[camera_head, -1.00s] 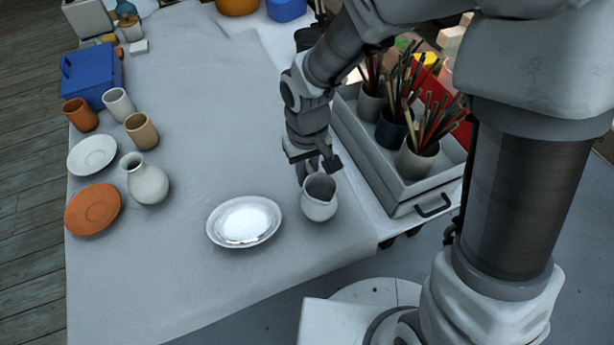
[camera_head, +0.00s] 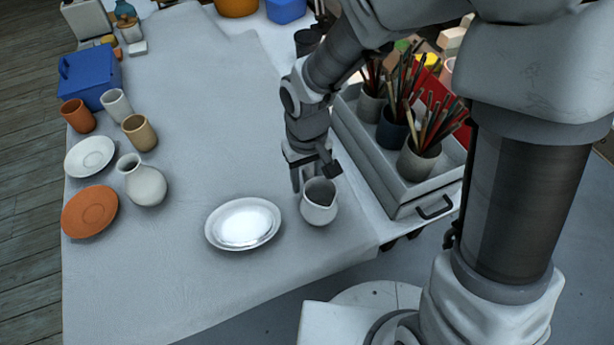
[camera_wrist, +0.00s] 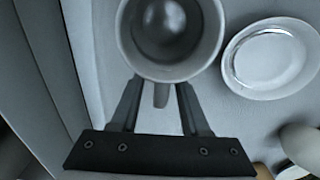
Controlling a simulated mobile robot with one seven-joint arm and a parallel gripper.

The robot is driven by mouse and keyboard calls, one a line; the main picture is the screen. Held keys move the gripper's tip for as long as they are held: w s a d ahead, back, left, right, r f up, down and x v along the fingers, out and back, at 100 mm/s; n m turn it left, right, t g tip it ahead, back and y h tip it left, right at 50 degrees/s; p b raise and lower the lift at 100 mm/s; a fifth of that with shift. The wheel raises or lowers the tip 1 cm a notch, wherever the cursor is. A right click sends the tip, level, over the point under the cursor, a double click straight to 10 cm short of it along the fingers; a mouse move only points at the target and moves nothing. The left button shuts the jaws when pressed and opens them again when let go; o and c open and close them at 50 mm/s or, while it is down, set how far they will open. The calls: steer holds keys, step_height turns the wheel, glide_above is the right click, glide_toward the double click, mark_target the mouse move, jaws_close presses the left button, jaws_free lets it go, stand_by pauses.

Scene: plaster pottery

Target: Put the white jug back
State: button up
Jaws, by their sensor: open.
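The white jug (camera_head: 320,206) stands upright on the grey cloth, right of the oval white plate (camera_head: 240,227). In the wrist view I look down into the jug's round mouth (camera_wrist: 168,35); its handle points towards my gripper (camera_wrist: 159,88). The two fingers are open, one on each side of the handle, with a gap visible around it. In the head view my gripper (camera_head: 312,180) is just behind the jug, pointing down. Whether the fingers touch the jug cannot be told.
A grey tray (camera_head: 405,195) with several brush-filled pots stands close on the right. A white vase (camera_head: 146,184), saucers, cups and a blue box (camera_head: 90,78) are at the left. The cloth's middle is clear.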

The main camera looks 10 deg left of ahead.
step_height(320, 180, up, 8)
steer(key=shift+d+p, duration=0.1)
steer(key=shift+p, duration=0.95)
steer(key=s+d+r+m+t, duration=0.2)
steer(key=s+d+r+m, duration=0.1)
steer(key=d+r, duration=0.5)
steer(key=s+d+r+m+t, duration=0.3)
steer(key=d+r, duration=0.5)
steer(key=d, duration=0.3)
steer(key=shift+s+d+r+t, duration=0.3)
steer(key=shift+s, duration=0.55)
